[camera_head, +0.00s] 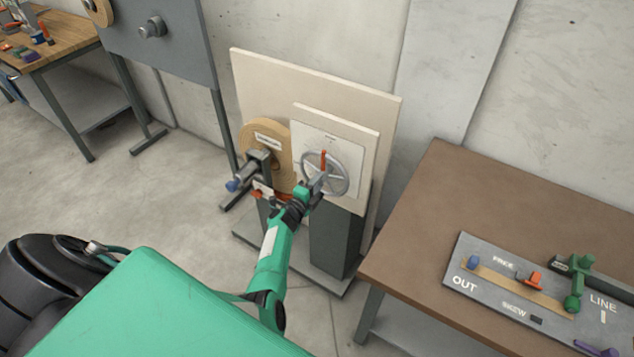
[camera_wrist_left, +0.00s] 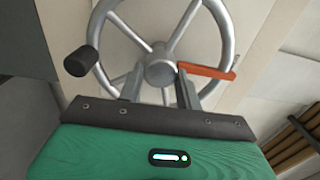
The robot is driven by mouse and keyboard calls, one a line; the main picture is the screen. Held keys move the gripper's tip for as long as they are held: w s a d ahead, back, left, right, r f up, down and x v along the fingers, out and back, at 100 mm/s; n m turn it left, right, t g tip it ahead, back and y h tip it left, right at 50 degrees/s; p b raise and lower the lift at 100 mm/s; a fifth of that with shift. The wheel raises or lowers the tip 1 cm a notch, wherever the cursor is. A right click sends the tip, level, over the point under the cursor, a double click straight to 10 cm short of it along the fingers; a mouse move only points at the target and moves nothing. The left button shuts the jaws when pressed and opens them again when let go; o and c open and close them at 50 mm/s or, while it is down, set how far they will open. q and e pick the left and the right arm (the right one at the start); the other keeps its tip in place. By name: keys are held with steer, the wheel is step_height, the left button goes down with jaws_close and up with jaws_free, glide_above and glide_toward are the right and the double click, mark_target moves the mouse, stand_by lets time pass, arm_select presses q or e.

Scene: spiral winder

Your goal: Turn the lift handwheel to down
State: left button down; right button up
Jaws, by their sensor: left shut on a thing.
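The lift handwheel (camera_head: 347,178) is a grey spoked wheel on a pale upright panel (camera_head: 362,147). It also shows close up in the left wrist view (camera_wrist_left: 228,35), with a black knob (camera_wrist_left: 80,62) on its rim. An orange pointer (camera_head: 323,160) on the wheel points up toward small, unreadable marking on the panel. In the wrist view this pointer (camera_wrist_left: 208,72) runs right from the hub. My left gripper (camera_head: 313,188) is shut on the handwheel near its hub, a finger on each side. The exact contact is partly hidden. My right gripper is not in view.
A wooden disc (camera_head: 257,130) and a spindle with a blue end (camera_head: 233,185) stand just left of the wheel. A brown table (camera_head: 440,200) with a grey lever board (camera_head: 480,285) is at the right. A workbench (camera_head: 62,38) is at the far left. Open floor lies between.

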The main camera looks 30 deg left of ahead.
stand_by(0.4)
arm_select(q)
steer(key=c, duration=1)
jaws_free()
steer(key=shift+o, duration=0.2)
steer(key=s, duration=1.3)
steer(key=shift+s+a+b, duration=0.2)
steer(key=shift+s+b, duration=0.1)
steer(key=shift+s, duration=0.1)
